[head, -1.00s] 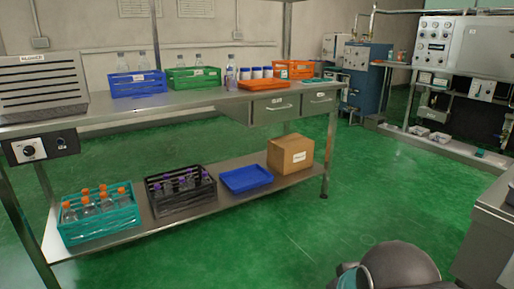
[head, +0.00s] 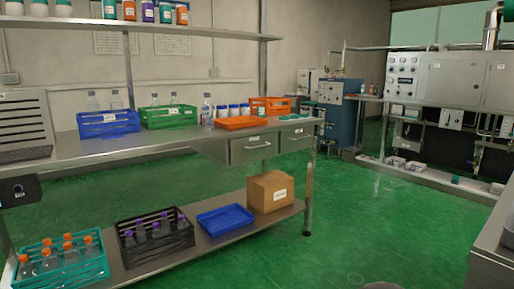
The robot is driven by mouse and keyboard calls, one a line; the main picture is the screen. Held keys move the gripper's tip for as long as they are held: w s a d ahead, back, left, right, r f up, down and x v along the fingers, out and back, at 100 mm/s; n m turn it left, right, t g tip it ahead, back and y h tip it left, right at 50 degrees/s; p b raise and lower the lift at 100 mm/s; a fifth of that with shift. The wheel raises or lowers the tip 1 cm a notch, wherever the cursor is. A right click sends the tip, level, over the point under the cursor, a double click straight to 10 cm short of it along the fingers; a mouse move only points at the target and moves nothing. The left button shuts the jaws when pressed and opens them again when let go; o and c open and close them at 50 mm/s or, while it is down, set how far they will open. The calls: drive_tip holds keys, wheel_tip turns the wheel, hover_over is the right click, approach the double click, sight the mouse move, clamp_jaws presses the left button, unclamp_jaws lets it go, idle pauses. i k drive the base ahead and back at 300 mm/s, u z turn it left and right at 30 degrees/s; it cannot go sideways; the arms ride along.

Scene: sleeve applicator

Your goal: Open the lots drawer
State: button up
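Two grey drawers hang under the right end of the steel bench top. The left drawer (head: 250,149) and the right drawer (head: 297,138) each have a small white label and a dark handle. Both look shut. The label writing is too small to read, so I cannot tell which one is the lots drawer. My gripper is not in view. Only a sliver of a grey rounded part, likely of my arm, shows at the bottom edge.
The bench top (head: 175,140) holds a blue crate (head: 108,122), a green crate (head: 168,116), an orange tray (head: 240,123) and an orange crate (head: 270,106). A cardboard box (head: 270,192) and blue tray (head: 225,219) stand on the lower shelf. Green floor (head: 390,225) before the drawers is clear.

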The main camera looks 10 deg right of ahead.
sight(237, 141)
drive_tip(key=u, duration=0.6)
drive_tip(key=i, duration=0.9)
drive_tip(key=z, duration=0.2)
